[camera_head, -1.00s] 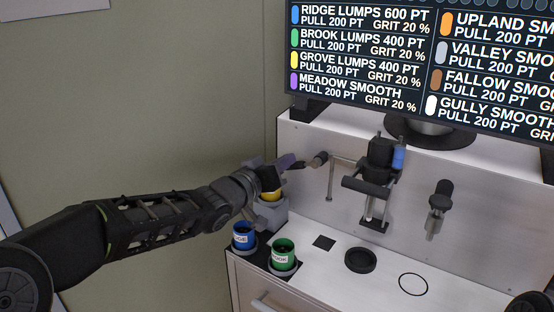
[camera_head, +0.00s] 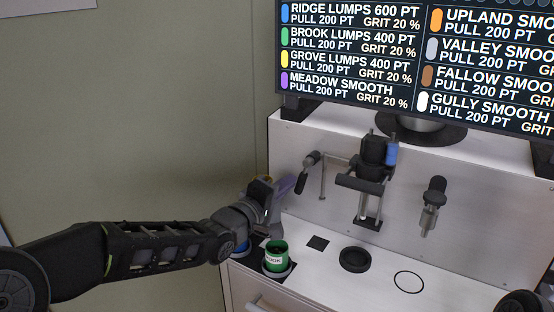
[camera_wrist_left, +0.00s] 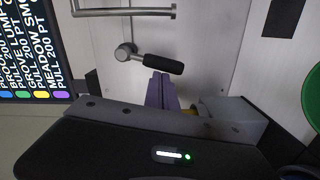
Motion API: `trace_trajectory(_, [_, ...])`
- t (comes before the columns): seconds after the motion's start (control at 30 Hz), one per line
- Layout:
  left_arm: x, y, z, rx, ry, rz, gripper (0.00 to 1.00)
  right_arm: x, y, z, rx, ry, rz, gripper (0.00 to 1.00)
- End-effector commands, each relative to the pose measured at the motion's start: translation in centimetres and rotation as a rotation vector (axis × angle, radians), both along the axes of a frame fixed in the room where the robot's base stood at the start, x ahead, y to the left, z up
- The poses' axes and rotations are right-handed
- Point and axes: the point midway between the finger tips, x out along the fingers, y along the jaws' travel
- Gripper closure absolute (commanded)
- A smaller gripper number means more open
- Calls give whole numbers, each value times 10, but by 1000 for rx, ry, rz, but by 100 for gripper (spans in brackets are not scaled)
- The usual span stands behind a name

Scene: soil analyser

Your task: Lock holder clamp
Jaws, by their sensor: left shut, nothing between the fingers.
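A lever with a black grip (camera_head: 301,183) sits on the analyser's upright white panel, at the left. I take it for the holder clamp. Its grip hangs down at a slant from its pivot. In the left wrist view the grip (camera_wrist_left: 163,64) lies just beyond my fingertips. My left gripper (camera_head: 287,185), with purplish fingers, is shut and empty, close beside the lever on its left. The fingers also show in the left wrist view (camera_wrist_left: 162,91). I cannot tell whether they touch the grip.
A green cup (camera_head: 276,256) stands at the counter's left front; a blue cup (camera_head: 240,250) is mostly hidden by my arm. A dark dispenser (camera_head: 372,165) and another tool (camera_head: 433,205) hang on the panel. A black ring (camera_head: 355,260) lies on the counter, with free room around it.

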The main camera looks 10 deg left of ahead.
Motion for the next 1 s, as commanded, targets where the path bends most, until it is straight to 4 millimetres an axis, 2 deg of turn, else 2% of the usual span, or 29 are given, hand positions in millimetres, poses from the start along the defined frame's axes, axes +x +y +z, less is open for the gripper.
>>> trace_trajectory(0.4, [-5, -13, -8, -224, 88, -1, 100, 1, 1, -11, 3, -4, 2, 64])
trace_trajectory(1.0, [-6, -16, -7, -255, 100, -2, 100, 2, 1, -11, 3, -5, 1, 64])
